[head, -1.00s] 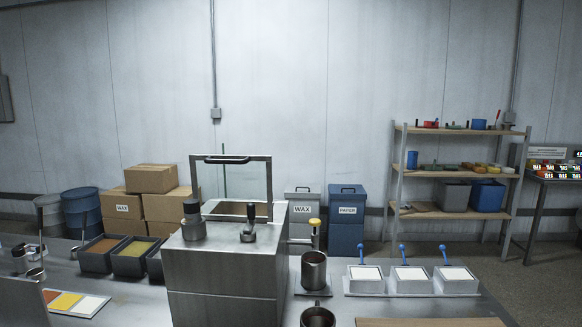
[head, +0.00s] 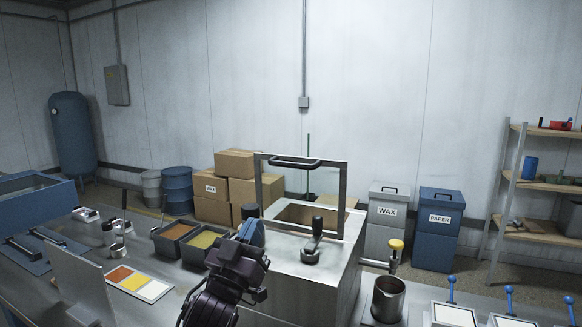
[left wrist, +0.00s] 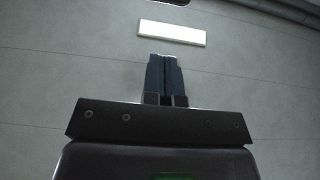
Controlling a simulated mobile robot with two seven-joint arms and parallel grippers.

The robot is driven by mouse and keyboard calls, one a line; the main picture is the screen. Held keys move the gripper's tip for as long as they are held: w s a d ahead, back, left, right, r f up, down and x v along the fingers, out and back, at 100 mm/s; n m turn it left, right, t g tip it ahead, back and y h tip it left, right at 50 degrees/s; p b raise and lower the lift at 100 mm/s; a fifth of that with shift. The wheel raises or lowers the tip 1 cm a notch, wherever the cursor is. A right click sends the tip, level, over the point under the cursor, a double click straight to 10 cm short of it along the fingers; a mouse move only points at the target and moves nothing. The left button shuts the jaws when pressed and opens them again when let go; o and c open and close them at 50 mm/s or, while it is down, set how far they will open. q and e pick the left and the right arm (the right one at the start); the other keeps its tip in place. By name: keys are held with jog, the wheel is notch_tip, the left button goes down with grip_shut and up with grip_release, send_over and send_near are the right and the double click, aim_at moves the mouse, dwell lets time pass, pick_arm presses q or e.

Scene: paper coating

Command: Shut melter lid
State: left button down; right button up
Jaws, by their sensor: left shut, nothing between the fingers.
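The melter (head: 318,272) is a steel box on the bench in the middle of the head view. Its lid (head: 341,200) is a metal frame with a see-through middle and stands upright, open, at the opening's edge. A black handle (head: 293,163) is on the lid's top bar. A black-knobbed lever (head: 315,240) is on the melter's top. My left gripper (head: 251,232) is in front of the melter's left side, below the lid. Its blue fingers are shut and empty in the left wrist view (left wrist: 165,76). My right gripper is out of view.
Dark trays (head: 172,240) with coloured contents sit left of the melter. A colour card (head: 138,283) lies nearer. A steel pot (head: 387,298) and white pads with blue levers (head: 453,312) stand to the right. Boxes and bins stand behind.

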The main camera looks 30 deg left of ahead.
pick_arm(q)
jog(key=p+x, duration=0.2)
jog(key=x, duration=1.2)
jog(key=shift+w+d+r+t+p, duration=0.2)
jog(key=shift+w+d+t+p, duration=0.1)
jog(key=shift+w+t, duration=0.1)
